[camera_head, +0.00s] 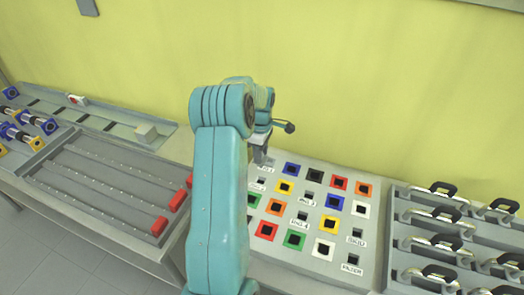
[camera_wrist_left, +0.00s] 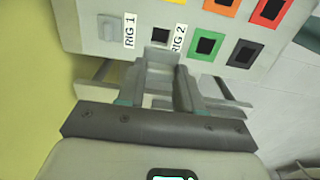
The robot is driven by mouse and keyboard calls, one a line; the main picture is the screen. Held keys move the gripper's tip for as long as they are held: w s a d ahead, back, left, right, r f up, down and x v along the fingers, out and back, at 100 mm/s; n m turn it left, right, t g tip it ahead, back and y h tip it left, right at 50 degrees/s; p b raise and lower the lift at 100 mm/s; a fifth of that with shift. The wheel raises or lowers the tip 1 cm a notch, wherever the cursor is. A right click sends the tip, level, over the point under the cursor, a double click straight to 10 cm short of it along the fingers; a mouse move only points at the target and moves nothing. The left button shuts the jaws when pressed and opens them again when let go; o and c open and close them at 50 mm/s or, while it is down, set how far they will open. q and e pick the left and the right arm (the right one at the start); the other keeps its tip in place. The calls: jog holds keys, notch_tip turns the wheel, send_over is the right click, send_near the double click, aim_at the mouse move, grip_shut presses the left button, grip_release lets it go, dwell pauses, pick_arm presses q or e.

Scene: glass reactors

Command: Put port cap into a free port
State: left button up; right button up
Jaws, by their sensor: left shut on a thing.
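My left gripper (camera_head: 262,152) is over the back left corner of the grey port panel (camera_head: 343,272), near a small label. In the left wrist view its two fingers (camera_wrist_left: 166,88) are shut on a grey piece, which I take to be the port cap (camera_wrist_left: 160,56). The cap is partly hidden by the fingers. Just beyond it is a dark square port (camera_wrist_left: 160,36) between the labels RIG 1 and RIG 2. A raised grey piece (camera_wrist_left: 108,28) sits on the panel beside RIG 1. I cannot tell whether the cap touches the panel. My right gripper is not in view.
The panel carries several coloured square frames with dark openings, such as a green one (camera_wrist_left: 206,46). A grey tray with red end blocks (camera_head: 160,226) stands at the left. A rack with black handles (camera_head: 433,187) stands at the right. A yellow wall (camera_head: 370,80) is behind.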

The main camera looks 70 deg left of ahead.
pick_arm(q)
jog(key=shift+f+b, duration=1.65)
jog(key=shift+f, duration=1.3)
jog(key=shift+f+b, duration=1.6)
jog(key=shift+f, duration=0.45)
jog(key=shift+f+b, duration=0.25)
jog(key=shift+b, duration=0.05)
jog(key=o, duration=1.1)
notch_tip(320, 180, up, 16)
jog(key=shift+r+b, duration=0.2)
jog(key=shift+b, duration=0.2)
